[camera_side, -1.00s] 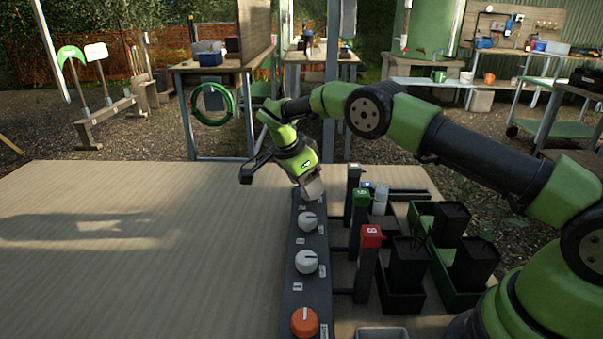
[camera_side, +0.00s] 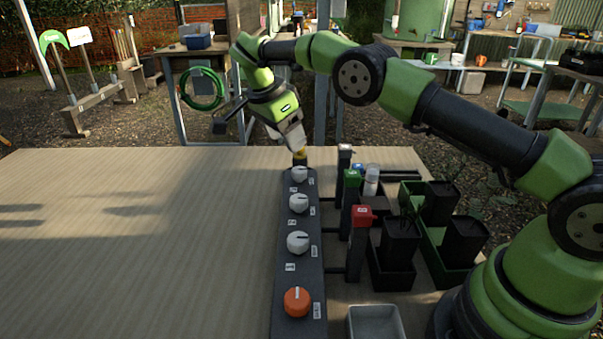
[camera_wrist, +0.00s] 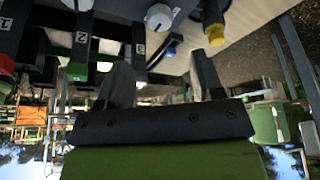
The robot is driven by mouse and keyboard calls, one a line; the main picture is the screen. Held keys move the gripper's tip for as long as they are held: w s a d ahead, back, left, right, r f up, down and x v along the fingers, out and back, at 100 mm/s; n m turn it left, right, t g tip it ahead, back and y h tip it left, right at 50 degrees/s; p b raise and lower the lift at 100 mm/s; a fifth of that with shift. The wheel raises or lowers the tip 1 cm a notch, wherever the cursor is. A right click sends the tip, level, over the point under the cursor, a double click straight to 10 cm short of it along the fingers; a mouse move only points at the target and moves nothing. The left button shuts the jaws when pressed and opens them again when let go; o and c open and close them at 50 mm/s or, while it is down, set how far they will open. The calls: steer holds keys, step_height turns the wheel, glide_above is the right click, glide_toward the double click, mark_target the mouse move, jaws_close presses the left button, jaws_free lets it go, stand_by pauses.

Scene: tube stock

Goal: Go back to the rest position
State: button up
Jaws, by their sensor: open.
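My gripper (camera_side: 296,146) is at the far end of the dark knob panel (camera_side: 285,260), a little above it. Its two fingers show apart and empty in the wrist view (camera_wrist: 163,78). The panel carries white knobs, the far one (camera_side: 299,174) just in front of my gripper, and an orange knob (camera_side: 297,301) at the near end. A yellow fitting (camera_side: 300,156) is at the panel's far end, just below my fingertips; it also shows in the wrist view (camera_wrist: 214,34). I cannot tell from the side view how large the gap is.
Right of the panel stand posts with a red cap (camera_side: 363,215), a green cap (camera_side: 352,178) and a white cap (camera_side: 344,148). Black pots (camera_side: 399,242) in trays and a grey bin (camera_side: 375,323) are nearby. The tabletop (camera_side: 130,245) on the left is clear.

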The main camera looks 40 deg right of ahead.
steer(key=s+a+r+n+t+y, duration=0.1)
steer(key=s+r+n+t+y, duration=0.1)
steer(key=s+r+n, duration=0.45)
steer(key=s+r+n+t+y, duration=0.1)
steer(key=s+r+n, duration=0.15)
steer(key=r, duration=0.65)
steer(key=s+a+n+t+y, duration=0.1)
steer(key=s+n+t, duration=0.1)
steer(key=s, duration=0.8)
steer(key=s+a+f+n+t+y, duration=0.1)
steer(key=s+a+n+t+y, duration=0.1)
steer(key=s, duration=0.8)
steer(key=n+t, duration=0.1)
steer(key=n, duration=0.1)
steer(key=shift+s+n, duration=0.3)
steer(key=shift+s, duration=0.05)
